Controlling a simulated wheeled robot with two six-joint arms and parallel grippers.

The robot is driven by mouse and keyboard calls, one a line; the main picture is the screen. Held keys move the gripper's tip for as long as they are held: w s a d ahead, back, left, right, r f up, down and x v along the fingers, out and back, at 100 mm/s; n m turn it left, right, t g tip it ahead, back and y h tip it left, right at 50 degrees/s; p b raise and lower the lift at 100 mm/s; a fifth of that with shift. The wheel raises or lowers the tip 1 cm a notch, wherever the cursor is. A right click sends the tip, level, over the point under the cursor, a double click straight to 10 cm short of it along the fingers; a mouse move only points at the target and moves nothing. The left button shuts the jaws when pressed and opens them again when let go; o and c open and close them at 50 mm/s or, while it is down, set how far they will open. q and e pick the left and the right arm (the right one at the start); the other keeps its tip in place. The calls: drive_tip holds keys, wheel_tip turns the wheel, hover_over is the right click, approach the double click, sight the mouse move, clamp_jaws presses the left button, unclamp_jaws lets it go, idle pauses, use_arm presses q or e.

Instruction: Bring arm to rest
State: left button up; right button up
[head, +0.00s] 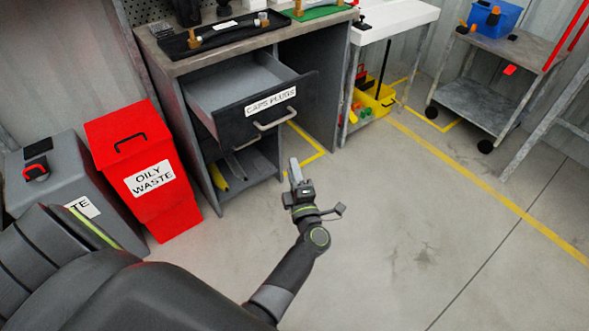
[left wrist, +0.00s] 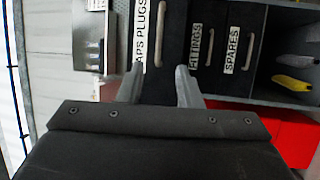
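My left arm reaches out over the floor in the head view. Its gripper (head: 295,172) is in front of the workbench, to the right of the open drawer's lower cabinet. In the left wrist view the two fingers of the left gripper (left wrist: 159,82) stand apart with nothing held between them. The drawer labelled CAPS PLUGS (head: 285,108) is pulled open, and its front with handle (left wrist: 150,50) shows beyond the fingers in the left wrist view. My right gripper is not in view.
A red OILY WASTE bin (head: 142,165) and a grey bin (head: 75,180) stand left of the workbench (head: 240,45). A yellow crate (head: 375,100) sits under the white table (head: 398,15). A grey cart (head: 490,90) stands at the back right. The right floor is clear.

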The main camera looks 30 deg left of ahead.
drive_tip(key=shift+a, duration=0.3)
